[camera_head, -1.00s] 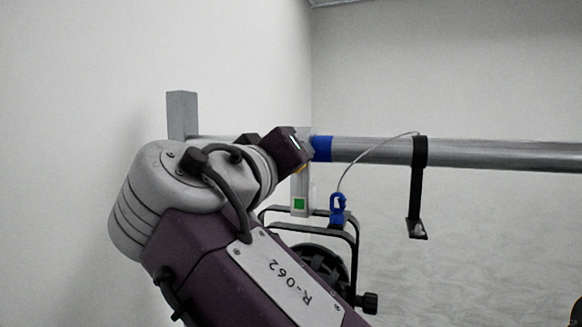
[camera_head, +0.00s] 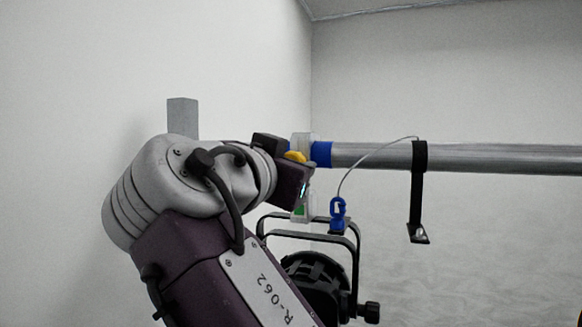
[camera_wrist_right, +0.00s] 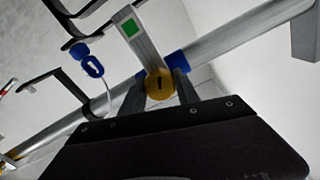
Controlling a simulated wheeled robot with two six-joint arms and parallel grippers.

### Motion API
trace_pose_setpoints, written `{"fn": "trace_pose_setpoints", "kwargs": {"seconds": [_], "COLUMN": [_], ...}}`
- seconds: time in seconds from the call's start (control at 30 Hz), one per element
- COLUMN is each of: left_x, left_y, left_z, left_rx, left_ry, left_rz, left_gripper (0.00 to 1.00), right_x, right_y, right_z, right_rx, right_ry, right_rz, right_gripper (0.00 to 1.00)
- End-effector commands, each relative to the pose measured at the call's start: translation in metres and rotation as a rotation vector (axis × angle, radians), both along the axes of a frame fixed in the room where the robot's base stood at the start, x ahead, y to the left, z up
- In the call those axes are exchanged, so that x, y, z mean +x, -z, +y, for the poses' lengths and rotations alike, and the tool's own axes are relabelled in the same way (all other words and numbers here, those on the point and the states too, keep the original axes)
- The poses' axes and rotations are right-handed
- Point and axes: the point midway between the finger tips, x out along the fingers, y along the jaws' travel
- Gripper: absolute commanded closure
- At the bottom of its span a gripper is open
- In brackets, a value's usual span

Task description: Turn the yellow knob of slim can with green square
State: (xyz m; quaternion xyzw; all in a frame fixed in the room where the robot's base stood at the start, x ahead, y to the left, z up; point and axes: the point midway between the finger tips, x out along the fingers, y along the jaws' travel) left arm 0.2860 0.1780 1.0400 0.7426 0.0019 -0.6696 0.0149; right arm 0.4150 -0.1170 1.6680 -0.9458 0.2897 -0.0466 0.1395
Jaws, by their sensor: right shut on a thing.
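The yellow knob (camera_head: 295,157) shows just above my right gripper (camera_head: 300,178) in the head view. In the right wrist view the knob (camera_wrist_right: 159,84) with a dark mark sits between the two fingers of my right gripper (camera_wrist_right: 159,90), which is shut on it. The pale clamp (camera_head: 303,138) hooks on the pipe; its green square (camera_head: 299,210) is partly hidden by my gripper. The clamp (camera_wrist_right: 148,52) and green square (camera_wrist_right: 130,28) show clearly in the right wrist view. The black slim can (camera_head: 318,278) hangs below in its yoke, partly behind my arm. My left gripper is out of view.
The silver pipe (camera_head: 480,157) runs to the right, with a blue band (camera_head: 321,154) beside the clamp. A blue carabiner (camera_head: 337,212) on a thin cable and a black bracket (camera_head: 417,195) hang near. A grey post (camera_head: 183,118) stands at left.

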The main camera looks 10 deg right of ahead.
Motion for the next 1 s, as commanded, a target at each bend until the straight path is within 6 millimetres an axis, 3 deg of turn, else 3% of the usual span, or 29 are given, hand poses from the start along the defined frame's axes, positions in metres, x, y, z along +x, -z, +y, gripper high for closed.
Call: {"fn": "trace_pose_setpoints", "kwargs": {"seconds": [1.0], "left_x": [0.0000], "left_y": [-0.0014], "left_z": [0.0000], "left_rx": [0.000], "left_ry": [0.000], "left_rz": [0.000], "left_gripper": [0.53], "right_x": [0.0003], "right_y": [0.0011], "right_z": [0.0004], "right_rx": [0.799], "right_ry": [-0.002], "right_rz": [-0.536], "right_gripper": [1.00]}}
